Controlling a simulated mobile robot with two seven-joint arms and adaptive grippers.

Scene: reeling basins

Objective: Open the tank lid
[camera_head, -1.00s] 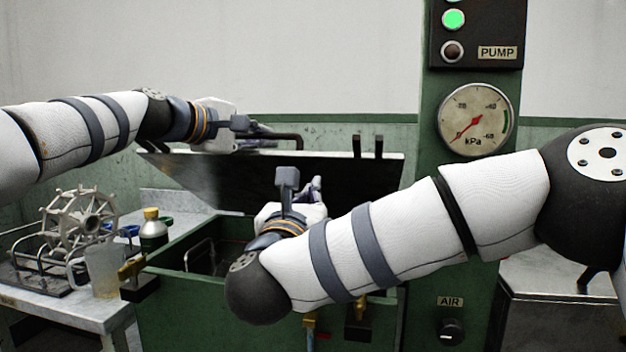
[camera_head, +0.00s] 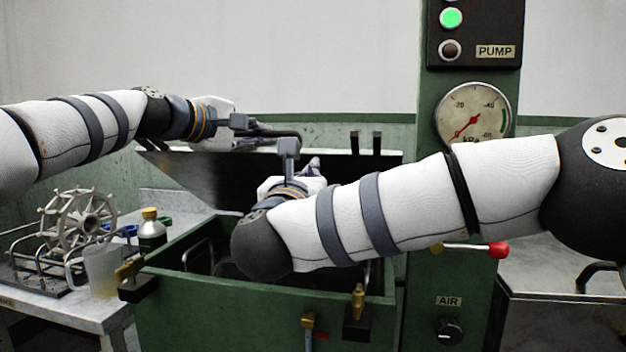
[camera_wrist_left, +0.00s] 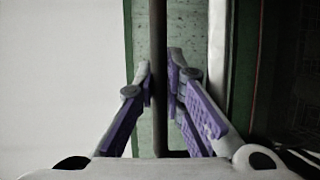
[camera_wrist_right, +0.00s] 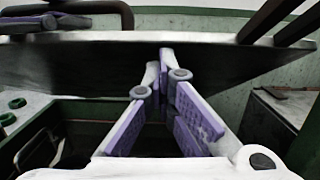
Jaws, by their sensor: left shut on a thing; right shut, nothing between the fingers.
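The tank lid (camera_head: 215,180) stands raised and tilted behind the open green tank (camera_head: 230,292), with its dark underside facing me. My left gripper (camera_head: 246,143) is shut on the lid's dark bar handle (camera_head: 285,133) at the lid's top. In the left wrist view the bar (camera_wrist_left: 158,50) runs between the left fingers (camera_wrist_left: 160,80). My right gripper (camera_head: 313,168) is shut and empty, in front of the lid's underside. In the right wrist view its fingertips (camera_wrist_right: 165,58) are close to the lid (camera_wrist_right: 90,65); I cannot tell if they touch.
A side table (camera_head: 95,312) at left holds a spoked reel (camera_head: 78,222), a beaker (camera_head: 102,270) and a bottle (camera_head: 152,232). A green column with a gauge (camera_head: 472,113) and a red-knobbed lever (camera_head: 498,250) stands at right. Brass fittings (camera_head: 358,300) stick out at the tank's front.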

